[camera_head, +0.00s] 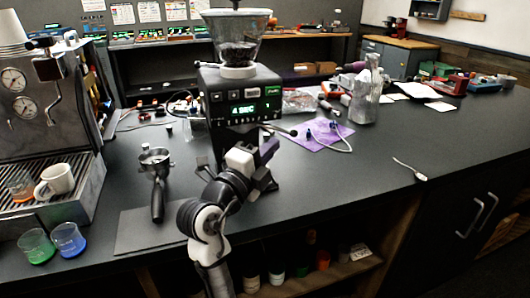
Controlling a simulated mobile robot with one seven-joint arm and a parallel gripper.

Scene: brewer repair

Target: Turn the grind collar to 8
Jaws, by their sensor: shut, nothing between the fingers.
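The grinder (240,98) stands on the dark counter, with a clear hopper (236,40) of dark beans on top. A pale grind collar (238,72) shows as a ring between the hopper and the grinder's body. Any numbers on the collar are too small to read. The grinder's front has a lit green display, not clearly legible. My gripper (255,160) is in front of the grinder's lower body, well below the collar. It is shut and empty; its fingertips are hard to make out against the dark machine.
An espresso machine (45,130) with a white cup stands at far left. A purple cloth (318,135) and metal jug (363,98) are right. The right counter is mostly clear.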

